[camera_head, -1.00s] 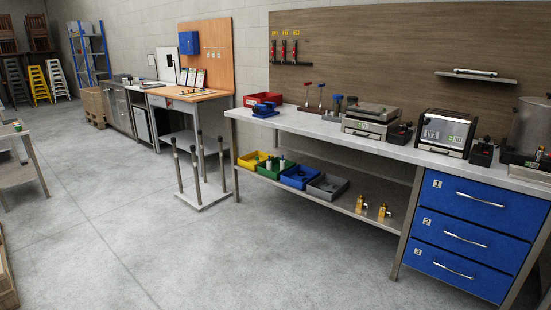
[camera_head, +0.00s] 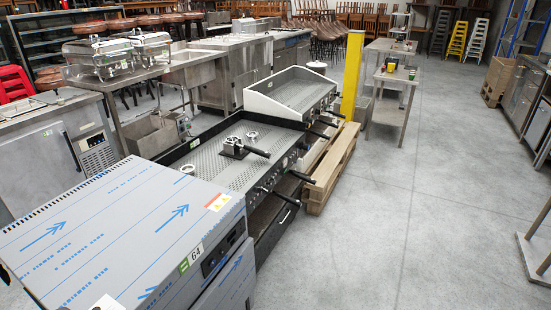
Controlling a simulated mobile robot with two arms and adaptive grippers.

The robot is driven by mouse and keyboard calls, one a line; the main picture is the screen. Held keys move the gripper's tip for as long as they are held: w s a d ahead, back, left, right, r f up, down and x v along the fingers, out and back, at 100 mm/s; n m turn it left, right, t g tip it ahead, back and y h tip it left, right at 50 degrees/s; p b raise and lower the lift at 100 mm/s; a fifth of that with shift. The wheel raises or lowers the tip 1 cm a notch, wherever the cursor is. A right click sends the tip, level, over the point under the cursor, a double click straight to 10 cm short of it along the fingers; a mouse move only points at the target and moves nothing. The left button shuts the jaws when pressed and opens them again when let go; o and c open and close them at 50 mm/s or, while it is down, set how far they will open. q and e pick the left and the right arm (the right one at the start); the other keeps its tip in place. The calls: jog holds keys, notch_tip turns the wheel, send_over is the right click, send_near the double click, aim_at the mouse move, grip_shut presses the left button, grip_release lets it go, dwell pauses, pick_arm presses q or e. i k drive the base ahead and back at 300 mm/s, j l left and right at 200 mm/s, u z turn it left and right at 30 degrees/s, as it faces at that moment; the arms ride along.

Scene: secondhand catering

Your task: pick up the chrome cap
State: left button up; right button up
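I cannot single out a chrome cap with certainty. A small shiny round piece (camera_head: 187,169) lies on the perforated metal top of the near unit (camera_head: 212,150). Another small round metal piece (camera_head: 252,135) lies further back on the same surface. Between them is a metal fitting with a black handle (camera_head: 236,147). At this size I cannot tell whether any of these is the cap. Neither of my grippers is in view.
A film-wrapped steel cabinet (camera_head: 130,235) stands close in front at left. Behind the near unit are a second unit (camera_head: 295,88), a wooden pallet (camera_head: 330,175) and a yellow post (camera_head: 352,75). Steel tables (camera_head: 393,76) stand further back. The grey floor (camera_head: 425,220) at right is open.

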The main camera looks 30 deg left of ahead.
aim_at(253, 136)
jog(key=i+u, duration=0.8)
jog(key=i+l+u, duration=0.1)
jog(key=i+u, duration=0.15)
jog(key=u, duration=0.15)
